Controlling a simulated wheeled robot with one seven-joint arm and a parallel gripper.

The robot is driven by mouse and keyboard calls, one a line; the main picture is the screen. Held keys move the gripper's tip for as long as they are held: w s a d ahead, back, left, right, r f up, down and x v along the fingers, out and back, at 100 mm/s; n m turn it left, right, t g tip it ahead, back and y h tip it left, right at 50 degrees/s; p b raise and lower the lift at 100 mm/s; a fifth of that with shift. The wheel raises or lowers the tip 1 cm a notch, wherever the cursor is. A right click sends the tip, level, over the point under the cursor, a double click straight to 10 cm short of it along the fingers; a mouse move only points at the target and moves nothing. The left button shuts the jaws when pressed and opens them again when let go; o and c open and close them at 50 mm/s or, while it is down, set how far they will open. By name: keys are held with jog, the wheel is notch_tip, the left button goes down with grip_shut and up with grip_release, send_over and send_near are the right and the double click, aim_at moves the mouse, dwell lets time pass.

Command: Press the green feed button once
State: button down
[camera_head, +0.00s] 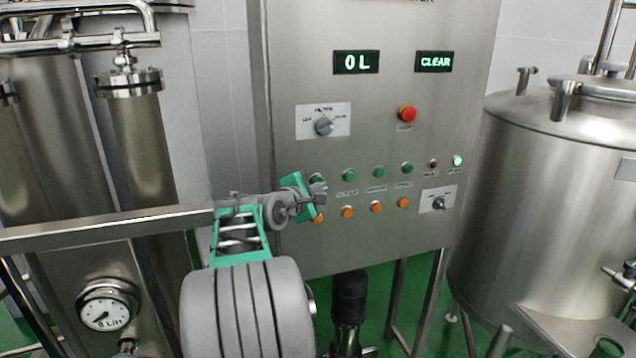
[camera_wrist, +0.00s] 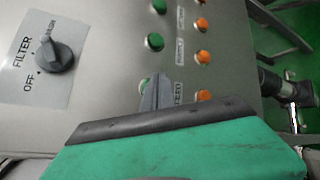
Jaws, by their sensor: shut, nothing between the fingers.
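The green feed button is the leftmost of the green row on the steel control panel; its upper edge shows in the head view (camera_head: 316,178). In the wrist view the green button (camera_wrist: 143,84) beside the FEED label (camera_wrist: 179,93) is partly hidden by my fingers. My gripper (camera_head: 321,192) is shut and empty, in front of the panel at the left end of the button rows. Its fingertips (camera_wrist: 158,84) overlap the space between that button and the label. I cannot tell whether they touch the panel.
Other green buttons (camera_head: 378,172) and orange buttons (camera_head: 376,207) run to the right. A red emergency button (camera_head: 407,114), a filter knob (camera_head: 324,126) and another knob (camera_head: 439,203) share the panel. Displays read "0 L" (camera_head: 356,62) and "CLEAR" (camera_head: 434,62). A steel tank (camera_head: 545,200) stands right.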

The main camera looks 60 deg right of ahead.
dwell(0.3)
jog(key=shift+w+d, duration=0.3)
jog(key=shift+d, duration=0.05)
jog(key=shift+w+d+p, duration=0.25)
jog(key=shift+w+p, duration=0.05)
jog(key=shift+p, duration=0.2)
dwell(0.6)
jog(key=shift+s+a, duration=0.6)
jog(key=shift+s+a+b, duration=0.7)
jog(key=shift+s+a, duration=1.05)
